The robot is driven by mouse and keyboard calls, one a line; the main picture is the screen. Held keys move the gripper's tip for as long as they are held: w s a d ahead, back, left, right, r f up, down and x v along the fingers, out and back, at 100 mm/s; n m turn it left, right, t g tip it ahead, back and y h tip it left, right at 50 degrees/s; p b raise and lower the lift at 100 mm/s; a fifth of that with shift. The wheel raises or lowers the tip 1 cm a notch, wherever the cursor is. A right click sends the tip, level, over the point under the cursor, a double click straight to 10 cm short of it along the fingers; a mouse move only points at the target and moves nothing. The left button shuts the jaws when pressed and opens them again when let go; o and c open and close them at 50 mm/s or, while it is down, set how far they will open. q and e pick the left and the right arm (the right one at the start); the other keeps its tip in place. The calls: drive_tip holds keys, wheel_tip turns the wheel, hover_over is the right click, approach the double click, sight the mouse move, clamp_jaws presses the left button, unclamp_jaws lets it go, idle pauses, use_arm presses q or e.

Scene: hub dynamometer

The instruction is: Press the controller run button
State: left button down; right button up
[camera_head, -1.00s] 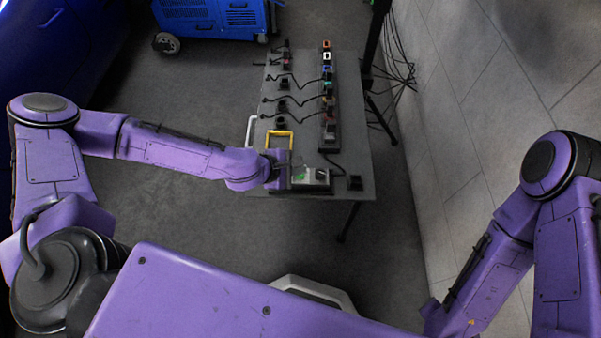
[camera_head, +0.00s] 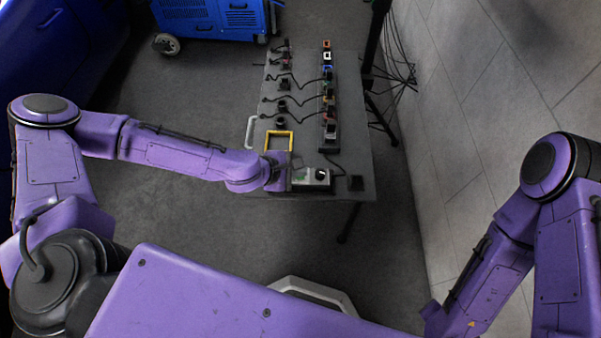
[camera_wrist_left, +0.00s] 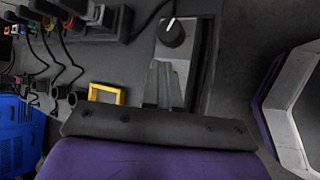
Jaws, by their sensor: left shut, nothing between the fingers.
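The controller (camera_head: 312,186) is a small light-grey box at the near end of the grey table, with a black knob (camera_head: 321,175) on its right side. A small green patch shows on its left part, next to my left wrist. My left gripper (camera_wrist_left: 165,66) is shut and empty. In the left wrist view its fingers lie across the controller's face, with the tips just short of the knob (camera_wrist_left: 172,32) and its white pointer. The run button is not clear there; the fingers may hide it. I cannot tell whether they touch the face. My right gripper is out of view.
A yellow frame (camera_head: 291,141) lies on the table (camera_head: 354,120) beside my left wrist. A dark strip with several coloured connectors (camera_head: 327,100) and cables runs away from the controller. A blue wheeled machine (camera_head: 212,18) stands behind. A tiled wall is on the right.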

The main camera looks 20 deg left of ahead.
use_arm(q)
drive_tip(key=shift+r, duration=0.1)
drive_tip(key=shift+r+p, duration=0.8)
drive_tip(key=shift+r, duration=0.1)
wheel_tip(320, 180, up, 5)
drive_tip(key=p, duration=0.4)
idle(0.6)
